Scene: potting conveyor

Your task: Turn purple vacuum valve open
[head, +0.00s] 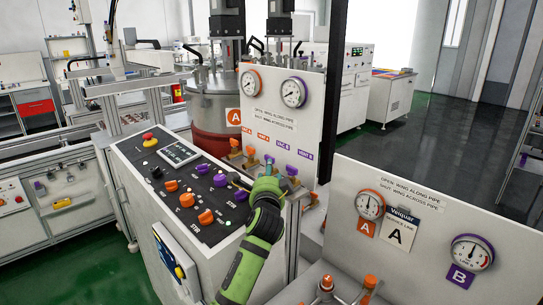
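The white valve panel (306,116) has two orange and two purple valve knobs in a row under printed labels. The purple valve knob (269,158) stands below the purple VAC B label (283,145). A second purple knob (292,169) is to its right, by the VENT B label. My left gripper (272,178), at the end of the green and black arm, is just in front of and below these purple knobs. Its fingers are small and partly hidden by the wrist. I cannot tell whether they touch the VAC B valve or how its wing lies. My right gripper is not in view.
A control console (150,184) with orange and purple knobs and a red stop button (148,136) stands at the left. A gauge panel (415,230) fills the lower right. Two gauges sit above the valves. A steel vessel (211,105) stands behind.

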